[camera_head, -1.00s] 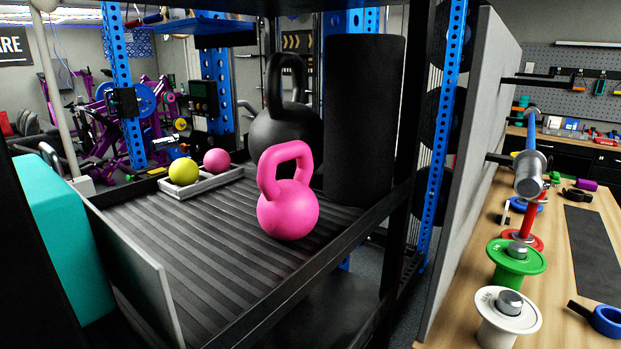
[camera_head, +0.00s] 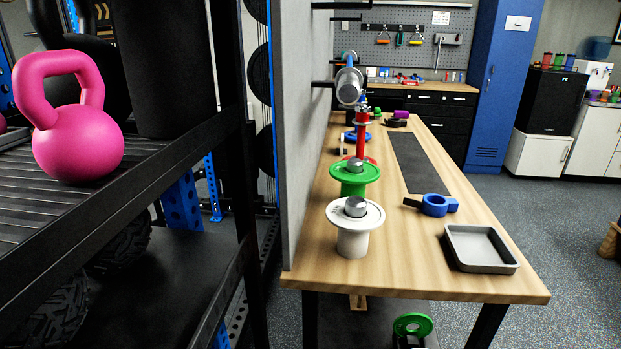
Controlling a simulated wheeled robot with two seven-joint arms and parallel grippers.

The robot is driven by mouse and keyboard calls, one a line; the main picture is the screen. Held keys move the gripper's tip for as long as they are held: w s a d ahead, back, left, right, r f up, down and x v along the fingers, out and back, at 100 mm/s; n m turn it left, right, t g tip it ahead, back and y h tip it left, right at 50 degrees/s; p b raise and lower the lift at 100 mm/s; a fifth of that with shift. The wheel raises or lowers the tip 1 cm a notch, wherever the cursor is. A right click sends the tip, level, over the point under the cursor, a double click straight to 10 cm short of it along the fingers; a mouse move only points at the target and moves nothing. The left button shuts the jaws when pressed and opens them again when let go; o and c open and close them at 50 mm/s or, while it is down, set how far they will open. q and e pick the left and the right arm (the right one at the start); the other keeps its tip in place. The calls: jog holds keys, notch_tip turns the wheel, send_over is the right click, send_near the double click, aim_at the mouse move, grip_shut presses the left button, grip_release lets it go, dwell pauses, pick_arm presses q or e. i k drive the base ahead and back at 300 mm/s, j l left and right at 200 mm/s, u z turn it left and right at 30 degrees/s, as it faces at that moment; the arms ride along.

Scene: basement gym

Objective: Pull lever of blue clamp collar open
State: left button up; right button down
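The blue clamp collar (camera_head: 435,205) lies on the wooden workbench (camera_head: 310,262), right of the white and green spools. Its dark lever (camera_head: 412,203) points left; whether the lever is open or closed is too small to tell. A grey tray (camera_head: 482,249) sits near it, closer to the bench's front right corner. Another blue ring-shaped piece (camera_head: 351,136) lies farther back on the bench. Neither of my grippers is in view.
A white spool (camera_head: 353,243) and a green spool (camera_head: 355,183) stand along the bench's left side, by a grey panel. A black rack with a pink kettlebell (camera_head: 78,140) fills the left.

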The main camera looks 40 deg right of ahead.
aim_at(406, 201)
jog(key=l+z, duration=0.25)
jog(key=z, duration=0.2)
jog(key=i+l+z, duration=0.1)
jog(key=z, duration=0.3)
jog(key=i+l+z, duration=0.15)
jog(key=l+z, duration=0.15)
jog(key=z, duration=0.15)
jog(key=i+l+z, duration=0.1)
jog(key=z, duration=0.35)
